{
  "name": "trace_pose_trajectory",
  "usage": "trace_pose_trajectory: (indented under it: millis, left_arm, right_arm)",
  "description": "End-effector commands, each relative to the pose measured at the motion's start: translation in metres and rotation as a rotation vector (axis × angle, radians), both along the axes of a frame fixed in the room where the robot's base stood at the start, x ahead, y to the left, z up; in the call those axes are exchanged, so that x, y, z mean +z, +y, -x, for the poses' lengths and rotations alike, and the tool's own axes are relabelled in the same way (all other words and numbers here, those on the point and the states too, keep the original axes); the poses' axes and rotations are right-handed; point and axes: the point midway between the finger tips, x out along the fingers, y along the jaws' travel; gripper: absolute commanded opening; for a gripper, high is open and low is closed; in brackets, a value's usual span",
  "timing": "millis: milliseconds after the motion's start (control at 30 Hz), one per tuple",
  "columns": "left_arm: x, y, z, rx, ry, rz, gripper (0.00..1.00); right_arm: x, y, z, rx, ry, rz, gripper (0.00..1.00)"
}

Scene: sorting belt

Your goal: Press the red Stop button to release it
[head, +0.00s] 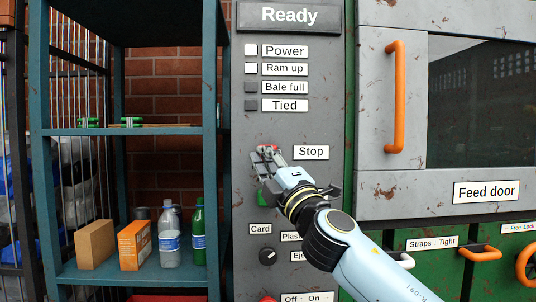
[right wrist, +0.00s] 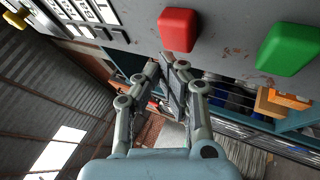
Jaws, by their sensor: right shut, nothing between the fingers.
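The red Stop button (right wrist: 178,30) stands out from the grey panel in the right wrist view. In the head view it is mostly hidden behind my right gripper (head: 268,158), beside the "Stop" label (head: 311,152). My right gripper also shows in the right wrist view (right wrist: 174,80), with its fingers shut and nothing between them. The fingertips are close to the red button; I cannot tell whether they touch it. My left gripper is in neither view.
A green button (right wrist: 286,48) sits beside the red one. The panel (head: 300,125) shows "Ready", with the Power and Ram up lamps pale. A feed door with an orange handle (head: 394,97) is at right. A shelf (head: 130,275) with boxes and bottles stands left.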

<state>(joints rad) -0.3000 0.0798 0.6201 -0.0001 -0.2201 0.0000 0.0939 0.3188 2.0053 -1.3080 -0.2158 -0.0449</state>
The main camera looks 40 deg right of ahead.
Motion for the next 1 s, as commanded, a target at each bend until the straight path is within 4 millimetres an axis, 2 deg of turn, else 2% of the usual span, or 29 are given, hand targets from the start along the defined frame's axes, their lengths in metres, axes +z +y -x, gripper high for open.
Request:
trace_pose_trajectory:
  millis: [167,600,1000]
  left_arm:
    - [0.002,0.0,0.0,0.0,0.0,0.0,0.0]
    - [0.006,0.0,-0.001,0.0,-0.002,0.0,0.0]
    - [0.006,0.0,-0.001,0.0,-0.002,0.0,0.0]
  right_arm:
    - [0.0,0.005,0.007,0.001,0.001,-0.002,0.0]
    - [0.0,0.029,0.047,0.001,0.001,-0.002,0.0]
    - [0.0,0.031,0.051,0.0,0.0,0.0,0.0]
